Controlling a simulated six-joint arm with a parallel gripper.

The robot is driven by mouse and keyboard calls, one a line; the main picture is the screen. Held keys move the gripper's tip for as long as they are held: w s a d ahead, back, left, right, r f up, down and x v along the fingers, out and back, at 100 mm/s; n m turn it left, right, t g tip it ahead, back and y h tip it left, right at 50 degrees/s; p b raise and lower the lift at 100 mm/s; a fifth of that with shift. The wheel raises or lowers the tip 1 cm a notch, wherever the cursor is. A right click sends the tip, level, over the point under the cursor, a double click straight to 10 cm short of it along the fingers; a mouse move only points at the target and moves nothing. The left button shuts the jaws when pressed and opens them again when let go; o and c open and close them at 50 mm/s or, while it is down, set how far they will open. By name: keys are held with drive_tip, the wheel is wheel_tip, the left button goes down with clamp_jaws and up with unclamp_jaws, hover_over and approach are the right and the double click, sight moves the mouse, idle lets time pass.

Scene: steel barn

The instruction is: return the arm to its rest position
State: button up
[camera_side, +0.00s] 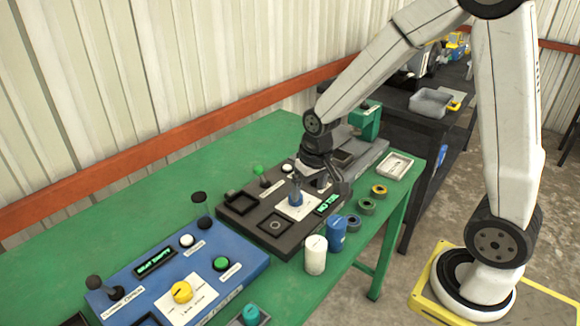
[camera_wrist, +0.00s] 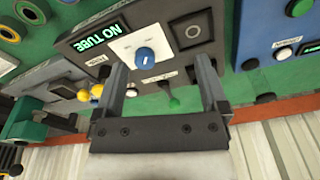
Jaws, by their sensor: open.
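My gripper (camera_side: 322,184) is over the dark control panel (camera_side: 240,232) on the green table, pointing down, close to a blue knob (camera_side: 296,198) on a white plate. In the wrist view my gripper (camera_wrist: 160,64) has its two fingers spread wide with nothing held between them. The blue knob (camera_wrist: 146,55) shows between and beyond the fingertips; I cannot tell the exact gap. The panel's display (camera_wrist: 102,42) reads "NO TUBE".
A blue panel (camera_side: 240,276) with a yellow knob (camera_side: 182,292) and a black-knobbed lever (camera_side: 94,283) is at the front left. A white cylinder (camera_side: 316,256), a blue cylinder (camera_side: 336,234) and several rings line the table's right edge. A pale tray (camera_side: 394,166) lies behind. The left rear table is clear.

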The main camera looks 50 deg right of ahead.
drive_tip(key=s+a+n+t, duration=0.1)
drive_tip(key=s+a+n, duration=0.2)
drive_tip(key=s, duration=0.5)
drive_tip(key=shift+a, duration=0.15)
